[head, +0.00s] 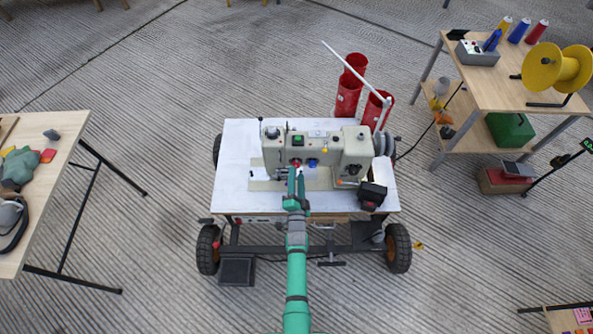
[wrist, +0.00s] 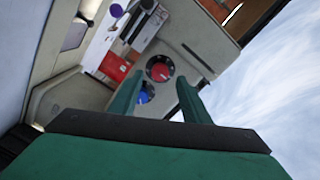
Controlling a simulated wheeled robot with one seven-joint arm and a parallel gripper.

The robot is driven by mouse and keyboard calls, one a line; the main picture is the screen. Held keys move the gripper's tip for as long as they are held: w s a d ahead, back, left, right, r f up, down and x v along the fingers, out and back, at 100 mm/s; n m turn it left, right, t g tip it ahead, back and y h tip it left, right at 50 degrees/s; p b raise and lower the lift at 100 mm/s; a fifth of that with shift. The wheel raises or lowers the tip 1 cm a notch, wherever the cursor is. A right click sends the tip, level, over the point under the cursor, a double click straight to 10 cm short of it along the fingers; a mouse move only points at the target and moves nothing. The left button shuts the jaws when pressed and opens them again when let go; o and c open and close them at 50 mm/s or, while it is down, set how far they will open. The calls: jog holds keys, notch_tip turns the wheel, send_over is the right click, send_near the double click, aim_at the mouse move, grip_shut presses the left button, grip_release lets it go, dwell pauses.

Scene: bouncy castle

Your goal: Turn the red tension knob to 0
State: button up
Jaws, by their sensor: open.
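The red tension knob (head: 296,163) is on the front face of the white sewing machine (head: 335,150), with a blue knob (head: 312,163) just to its right. In the wrist view the red knob (wrist: 160,68) is a round red cap on a dark dial, with a pale mark on it; the number it points to is too small to read. The blue knob (wrist: 146,93) is partly hidden behind a finger. My green gripper (head: 296,174) is open at the machine's front. In the wrist view its fingertips (wrist: 159,81) are either side of the red knob; contact cannot be told.
The machine stands on a wheeled white table (head: 235,150). A black box (head: 372,194) sits at its right front. A wooden shelf table (head: 480,90) is at right, another table (head: 60,135) at left.

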aim_at(297, 167)
jog(key=shift+w, duration=1.6)
jog(key=shift+c, duration=0.6)
jog(key=c, duration=0.9)
jog(key=n, duration=2.6)
jog(key=shift+s+f+n, duration=0.1)
jog(key=shift+n, duration=0.3)
